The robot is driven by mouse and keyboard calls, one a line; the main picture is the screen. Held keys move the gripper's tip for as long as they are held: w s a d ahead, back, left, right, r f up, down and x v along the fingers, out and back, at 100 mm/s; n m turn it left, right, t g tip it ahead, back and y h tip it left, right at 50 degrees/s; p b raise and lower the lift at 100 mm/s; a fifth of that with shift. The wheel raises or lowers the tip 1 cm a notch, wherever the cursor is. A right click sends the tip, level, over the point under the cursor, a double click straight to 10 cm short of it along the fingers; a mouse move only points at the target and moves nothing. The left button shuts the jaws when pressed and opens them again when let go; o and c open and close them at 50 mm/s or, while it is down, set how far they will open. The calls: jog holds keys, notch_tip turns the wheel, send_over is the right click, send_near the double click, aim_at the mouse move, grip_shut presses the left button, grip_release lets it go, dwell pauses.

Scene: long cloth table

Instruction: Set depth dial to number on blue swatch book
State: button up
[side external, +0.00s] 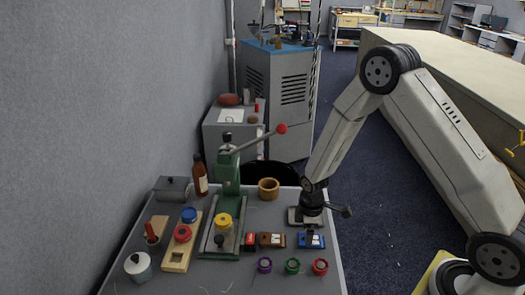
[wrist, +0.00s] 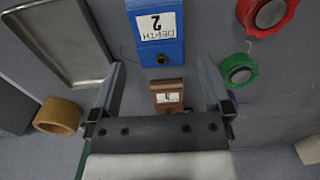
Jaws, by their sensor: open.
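The blue swatch book (side external: 311,241) lies at the right of the table. In the wrist view, the blue swatch book (wrist: 158,45) is at the top, with a white label reading "DEPTH 2" upside down. My gripper (side external: 311,226) is above and just behind it in the side view. My gripper (wrist: 160,65) is open in the wrist view, with nothing between its fingers. A green press (side external: 230,177) with a red-knobbed lever stands left of my gripper. I cannot make out a numbered depth dial on it.
A brown swatch book (side external: 272,240) and a red one (side external: 250,241) lie left of the blue one. Purple (side external: 264,265), green (side external: 292,266) and red (side external: 320,267) rings lie in front. A metal tray (wrist: 102,72) is beside my gripper.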

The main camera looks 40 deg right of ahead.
jog(key=shift+f, duration=1.5)
jog(key=shift+c, duration=0.2)
jog(key=c, duration=1.1)
jog(key=shift+r, duration=0.15)
jog(key=shift+r, duration=0.75)
jog(key=s+r, duration=0.3)
jog(key=s, duration=0.1)
jog(key=s+r, duration=0.4)
jog(key=s, duration=0.1)
jog(key=s+a+r, duration=0.1)
jog(key=s+r, duration=0.3)
jog(key=s, duration=0.1)
jog(key=shift+a+r, duration=0.1)
jog(key=shift+w, duration=0.15)
